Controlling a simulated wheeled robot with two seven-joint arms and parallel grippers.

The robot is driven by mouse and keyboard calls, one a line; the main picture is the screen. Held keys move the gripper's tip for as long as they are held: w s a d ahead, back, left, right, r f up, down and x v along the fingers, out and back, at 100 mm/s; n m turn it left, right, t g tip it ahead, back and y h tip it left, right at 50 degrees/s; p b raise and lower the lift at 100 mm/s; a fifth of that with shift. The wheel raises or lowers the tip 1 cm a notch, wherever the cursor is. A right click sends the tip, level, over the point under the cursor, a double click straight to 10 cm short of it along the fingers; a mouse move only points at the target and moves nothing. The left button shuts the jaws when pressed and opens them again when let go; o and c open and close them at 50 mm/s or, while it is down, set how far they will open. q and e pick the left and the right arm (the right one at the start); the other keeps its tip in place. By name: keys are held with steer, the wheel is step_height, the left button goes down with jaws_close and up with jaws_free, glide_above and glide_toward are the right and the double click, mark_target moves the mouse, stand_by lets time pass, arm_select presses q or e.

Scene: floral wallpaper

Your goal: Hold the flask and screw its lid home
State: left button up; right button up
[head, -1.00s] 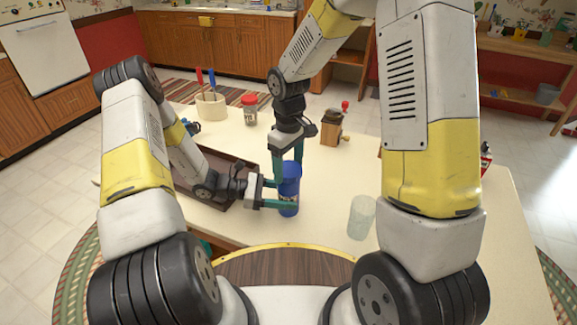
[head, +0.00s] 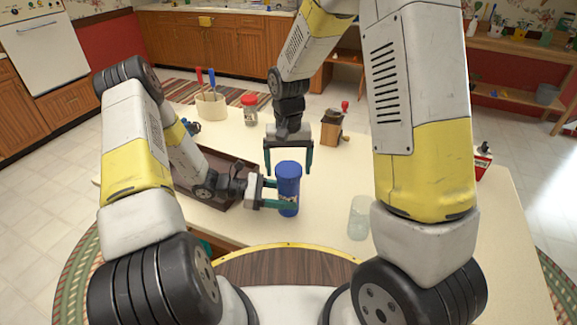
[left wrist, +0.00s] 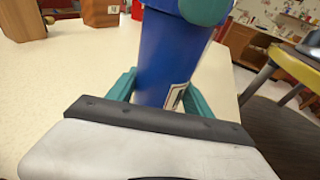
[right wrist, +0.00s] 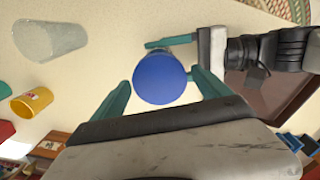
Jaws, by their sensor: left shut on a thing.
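The blue flask (head: 289,203) stands upright near the front of the cream table, its blue lid (head: 288,169) on top. My left gripper (head: 281,195) is shut on the flask body from the left. The left wrist view shows the blue body (left wrist: 165,65) between its teal fingers. My right gripper (head: 288,168) points down over the lid. It is open, with a finger on either side and gaps to the lid. In the right wrist view the round lid top (right wrist: 160,78) lies between the fingers. Whether the lid is fully seated cannot be told.
A clear glass (head: 359,217) stands to the right of the flask. A brown tray (head: 228,159) lies under my left wrist. A utensil holder (head: 211,106), a red-lidded jar (head: 250,110) and a wooden grinder (head: 331,128) stand farther back. The front right tabletop is mostly clear.

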steer(key=n, duration=1.2)
steer(key=shift+n, duration=0.3)
steer(key=shift+c, duration=0.5)
